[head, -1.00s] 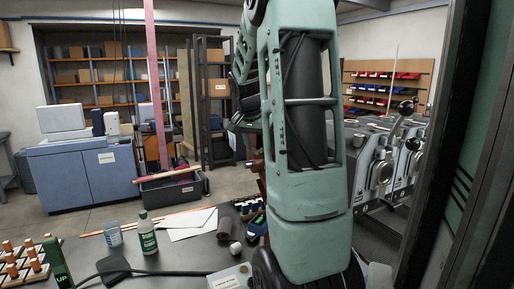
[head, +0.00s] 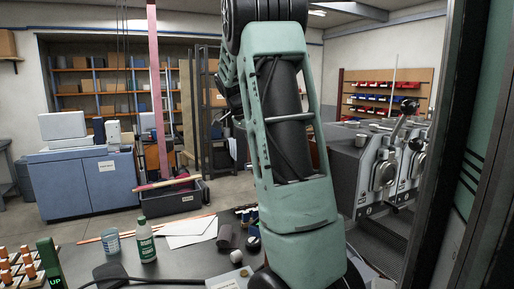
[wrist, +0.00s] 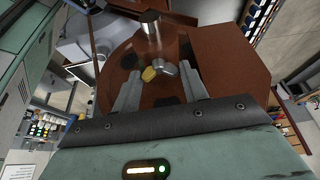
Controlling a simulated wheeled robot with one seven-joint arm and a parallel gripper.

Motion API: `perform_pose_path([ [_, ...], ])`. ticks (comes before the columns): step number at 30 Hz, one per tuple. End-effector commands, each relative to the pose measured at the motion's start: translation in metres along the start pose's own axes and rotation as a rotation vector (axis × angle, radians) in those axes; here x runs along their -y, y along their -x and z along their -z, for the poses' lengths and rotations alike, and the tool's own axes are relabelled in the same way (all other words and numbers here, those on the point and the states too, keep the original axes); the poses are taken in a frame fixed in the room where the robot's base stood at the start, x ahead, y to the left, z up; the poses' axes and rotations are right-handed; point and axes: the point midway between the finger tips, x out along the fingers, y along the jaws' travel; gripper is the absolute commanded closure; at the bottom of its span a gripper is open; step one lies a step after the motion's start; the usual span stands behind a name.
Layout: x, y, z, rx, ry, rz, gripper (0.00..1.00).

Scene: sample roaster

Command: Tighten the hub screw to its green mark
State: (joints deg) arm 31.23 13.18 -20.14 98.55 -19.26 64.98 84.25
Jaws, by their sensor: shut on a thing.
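In the wrist view my gripper (wrist: 160,72) has its two grey fingers around a small grey metal piece (wrist: 163,68) in front of a red-brown plate (wrist: 218,62). I cannot tell for certain that this piece is the hub screw. A yellow knob-like part (wrist: 149,75) sits just left of the metal piece, between the fingers. A metal cylinder (wrist: 151,22) stands beyond them. I cannot make out a green mark. In the head view my arm hides the gripper and the spot where it works.
Grey lever machines (head: 385,165) stand at the right. A blue cabinet (head: 85,182) stands at the left. A dark post edges the right side.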

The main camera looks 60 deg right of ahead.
Motion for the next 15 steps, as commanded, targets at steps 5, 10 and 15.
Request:
perform_pose_path([
  [5, 0.0008, 0.0012, 0.0007, 0.0, -0.031, -0.009, 0.79],
  [10, 0.001, 0.0014, 0.0008, 0.0, -0.038, -0.011, 0.79],
  [15, 0.001, 0.0014, 0.0008, 0.0, -0.038, -0.01, 0.79],
])
